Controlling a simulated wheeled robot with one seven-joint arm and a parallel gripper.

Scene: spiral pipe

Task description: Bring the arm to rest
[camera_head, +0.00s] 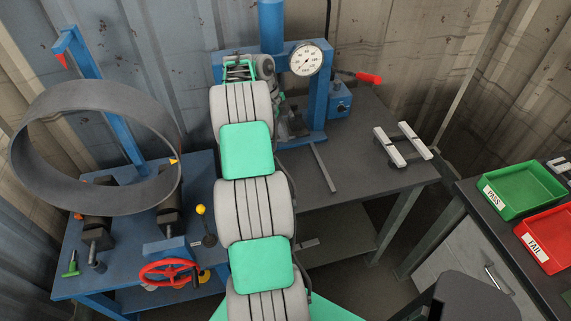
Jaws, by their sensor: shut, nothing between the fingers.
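My arm rises through the middle of the view in grey and green segments, from the bottom edge up toward the blue press. Its far end, with a small green frame and grey wrist parts, is in front of the press, left of the round gauge. The fingers of my gripper cannot be made out; the arm and the clutter at the press hide that part. I cannot tell whether the arm's end touches the press.
A blue press with a gauge (305,59) stands on a dark table (375,185). Left is a large grey ring (95,92) on a blue roller stand with a red handwheel (168,273). Two white-topped blocks (389,147) lie right. Green (525,187) and red (552,238) trays sit far right.

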